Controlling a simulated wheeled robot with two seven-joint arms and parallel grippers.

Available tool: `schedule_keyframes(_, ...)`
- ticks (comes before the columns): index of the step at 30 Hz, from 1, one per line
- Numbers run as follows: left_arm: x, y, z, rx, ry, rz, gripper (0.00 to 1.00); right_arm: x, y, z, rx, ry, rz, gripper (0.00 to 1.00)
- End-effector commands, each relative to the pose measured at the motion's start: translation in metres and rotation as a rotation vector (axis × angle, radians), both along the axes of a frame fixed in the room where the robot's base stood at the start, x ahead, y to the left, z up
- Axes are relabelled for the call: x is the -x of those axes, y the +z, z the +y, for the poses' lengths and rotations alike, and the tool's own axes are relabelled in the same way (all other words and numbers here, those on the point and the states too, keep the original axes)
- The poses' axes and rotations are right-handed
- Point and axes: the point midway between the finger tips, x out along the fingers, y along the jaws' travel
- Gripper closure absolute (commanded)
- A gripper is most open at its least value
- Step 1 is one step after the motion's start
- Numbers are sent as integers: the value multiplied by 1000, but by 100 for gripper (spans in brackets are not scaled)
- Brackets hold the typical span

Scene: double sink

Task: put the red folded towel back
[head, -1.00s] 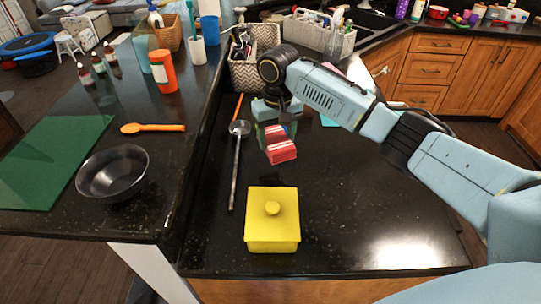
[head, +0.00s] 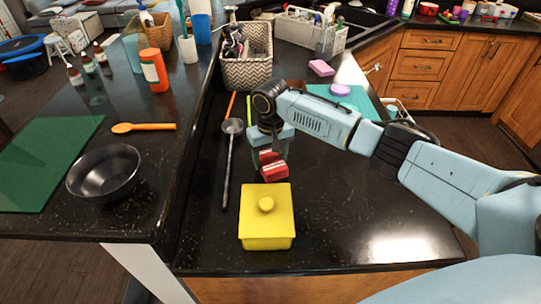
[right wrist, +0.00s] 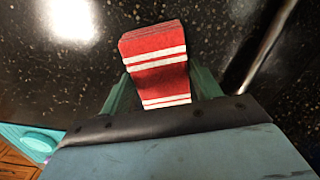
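My right gripper (head: 268,156) is shut on the red folded towel (head: 274,168), just behind the yellow lidded box (head: 267,222) in the head view. In the right wrist view the towel (right wrist: 155,58), red with white stripes, sticks out between the two fingers of the gripper (right wrist: 160,88). Its reflection shows on the dark counter beside it, apart from the towel, so it seems held above the surface. My left gripper is not in view.
A ladle (head: 229,165) lies left of the gripper. A chevron basket (head: 246,68), a pink sponge (head: 321,68) and a teal cloth (head: 352,100) are farther back. A black bowl (head: 104,173) stands on the raised left counter. The counter right of the yellow box is clear.

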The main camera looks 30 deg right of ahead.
Motion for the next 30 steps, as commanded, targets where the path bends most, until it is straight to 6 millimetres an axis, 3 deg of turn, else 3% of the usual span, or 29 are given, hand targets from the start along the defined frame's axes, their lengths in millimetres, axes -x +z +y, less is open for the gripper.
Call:
schedule_keyframes(1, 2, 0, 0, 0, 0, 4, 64, 0, 0, 0, 0, 0, 0, 31)
schedule_keyframes(4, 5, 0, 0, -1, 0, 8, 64, 0, 0, 0, 0, 0, 0, 18)
schedule_keyframes(16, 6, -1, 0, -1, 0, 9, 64, -1, 9, 0, -1, 0, -3, 17)
schedule_keyframes(30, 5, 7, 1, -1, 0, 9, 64, -1, 101, 0, -1, 1, -3, 17)
